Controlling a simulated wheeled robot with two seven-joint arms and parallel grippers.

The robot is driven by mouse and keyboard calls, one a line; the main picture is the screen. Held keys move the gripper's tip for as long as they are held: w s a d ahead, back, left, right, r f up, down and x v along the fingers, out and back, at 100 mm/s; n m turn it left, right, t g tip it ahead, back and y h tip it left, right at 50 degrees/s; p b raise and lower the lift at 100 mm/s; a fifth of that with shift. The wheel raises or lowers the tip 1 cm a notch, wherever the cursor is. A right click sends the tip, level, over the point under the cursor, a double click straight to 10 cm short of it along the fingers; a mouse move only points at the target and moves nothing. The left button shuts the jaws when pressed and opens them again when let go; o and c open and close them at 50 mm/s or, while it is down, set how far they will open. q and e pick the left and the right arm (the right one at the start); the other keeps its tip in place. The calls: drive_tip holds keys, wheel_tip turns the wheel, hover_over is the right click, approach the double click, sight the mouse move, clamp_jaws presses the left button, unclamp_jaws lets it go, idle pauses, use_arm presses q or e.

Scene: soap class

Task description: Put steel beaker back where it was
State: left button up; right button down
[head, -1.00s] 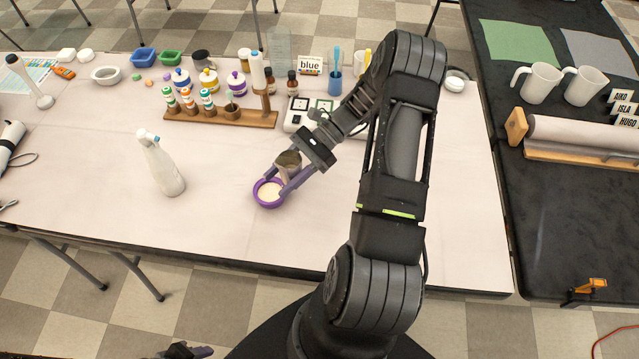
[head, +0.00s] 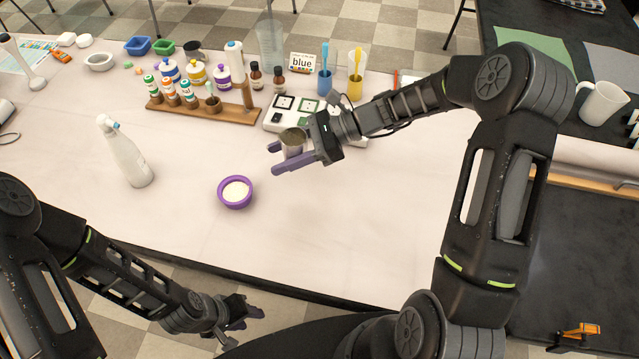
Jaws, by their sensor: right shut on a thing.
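The steel beaker (head: 292,137) is held upright between the purple fingers of my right gripper (head: 284,157). It is above the white table, just in front of a white panel with dark and green squares (head: 300,114). I cannot tell its exact height above the table. A purple bowl (head: 235,192) with pale contents stands on the table to the lower left of the beaker, apart from it. My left gripper (head: 246,311) is low in the picture, off the table's front edge. How far its fingers are apart is not clear.
A white spray bottle (head: 125,155) stands left of the bowl. A wooden rack (head: 203,111) with small bottles is behind. The white table (head: 370,220) is clear at the front right.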

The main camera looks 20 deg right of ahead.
drive_tip(key=shift+f, duration=0.1)
hover_over(287, 188)
drive_tip(key=shift+f, duration=3.1)
wheel_tip(287, 188, down, 3)
drive_tip(key=shift+f+p, duration=0.15)
drive_tip(key=shift+p, duration=0.2)
drive_tip(key=shift+f, duration=0.25)
drive_tip(key=shift+f, duration=0.15)
drive_tip(key=c, duration=0.7)
unclamp_jaws()
